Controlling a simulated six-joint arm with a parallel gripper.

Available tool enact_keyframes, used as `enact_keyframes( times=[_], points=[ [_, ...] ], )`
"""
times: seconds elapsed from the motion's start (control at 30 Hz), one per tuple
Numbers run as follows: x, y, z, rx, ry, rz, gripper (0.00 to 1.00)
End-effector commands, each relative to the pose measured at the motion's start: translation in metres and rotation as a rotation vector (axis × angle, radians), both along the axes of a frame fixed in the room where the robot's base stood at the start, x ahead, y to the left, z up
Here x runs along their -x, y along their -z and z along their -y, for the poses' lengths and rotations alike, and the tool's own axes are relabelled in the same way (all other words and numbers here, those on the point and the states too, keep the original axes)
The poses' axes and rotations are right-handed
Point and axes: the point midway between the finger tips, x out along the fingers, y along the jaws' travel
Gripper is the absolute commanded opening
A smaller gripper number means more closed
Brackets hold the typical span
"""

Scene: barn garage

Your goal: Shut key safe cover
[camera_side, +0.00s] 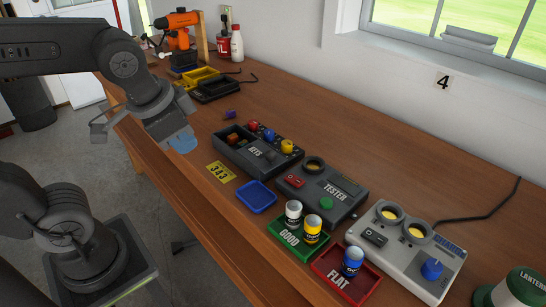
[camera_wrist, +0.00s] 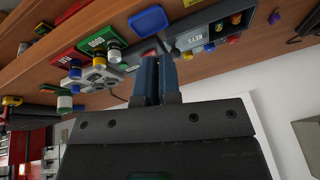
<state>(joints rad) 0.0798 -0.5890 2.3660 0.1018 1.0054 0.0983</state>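The key safe (camera_side: 240,163) is a dark grey box on the bench, marked KEYS; it also shows in the wrist view (camera_wrist: 205,36). Its cover (camera_side: 262,160) appears to be the dark panel with the KEYS lettering and a dark knob. The left part of the box is open, with an orange-brown item (camera_side: 233,139) inside. Red, blue and yellow knobs line the back edge. My gripper (camera_side: 182,143) is in the air left of the box, apart from it. In the wrist view its blue fingers (camera_wrist: 158,62) are together with nothing visible between them.
A blue tray (camera_side: 256,196) and a yellow 343 tag (camera_side: 220,171) lie in front of the key safe. The tester (camera_side: 322,193) stands close on its right. Further right are a green tray (camera_side: 287,237) and a red tray (camera_side: 343,282) with jars.

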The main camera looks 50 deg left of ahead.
Motion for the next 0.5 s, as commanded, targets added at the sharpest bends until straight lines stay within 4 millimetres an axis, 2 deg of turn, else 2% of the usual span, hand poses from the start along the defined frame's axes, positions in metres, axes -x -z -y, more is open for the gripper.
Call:
enact_keyframes(
  times=[0.27,0.5],
  points=[
    [-0.06,-0.001,0.02,-0.37,0.442,-0.319,0.0],
    [-0.115,0.014,0.057,-0.702,0.768,-0.583,0.0]
  ],
)
